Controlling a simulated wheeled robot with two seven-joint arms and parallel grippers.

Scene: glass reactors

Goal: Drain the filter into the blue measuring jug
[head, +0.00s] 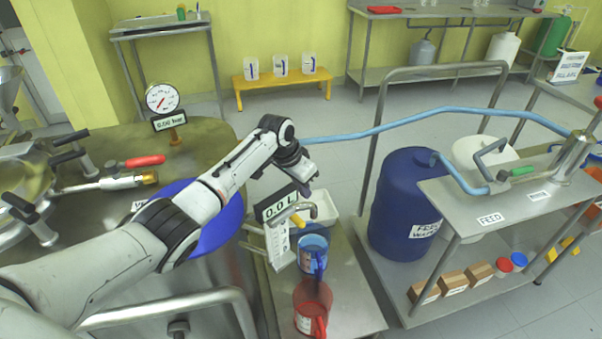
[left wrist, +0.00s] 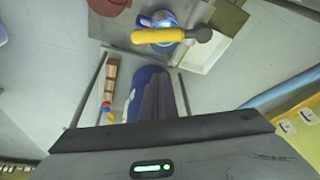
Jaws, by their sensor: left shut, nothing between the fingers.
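The blue measuring jug (head: 312,262) stands upright on a steel side table, and part of it shows in the left wrist view (left wrist: 168,18). A yellow valve handle (head: 297,220) and a bent metal spout sit just above it; the handle also shows in the left wrist view (left wrist: 158,36). The display (head: 278,206) beside them reads 0.0 L. My left gripper (head: 306,180) is shut and empty, above and behind the handle, apart from it. The filter itself I cannot clearly pick out. My right gripper is not in view.
A red jug (head: 313,302) stands in front of the blue one. A white tray (head: 322,207) lies behind it. A pressure gauge (head: 162,98) stands on the vessel top at left. A blue drum (head: 405,205) and a steel cart (head: 470,212) stand to the right.

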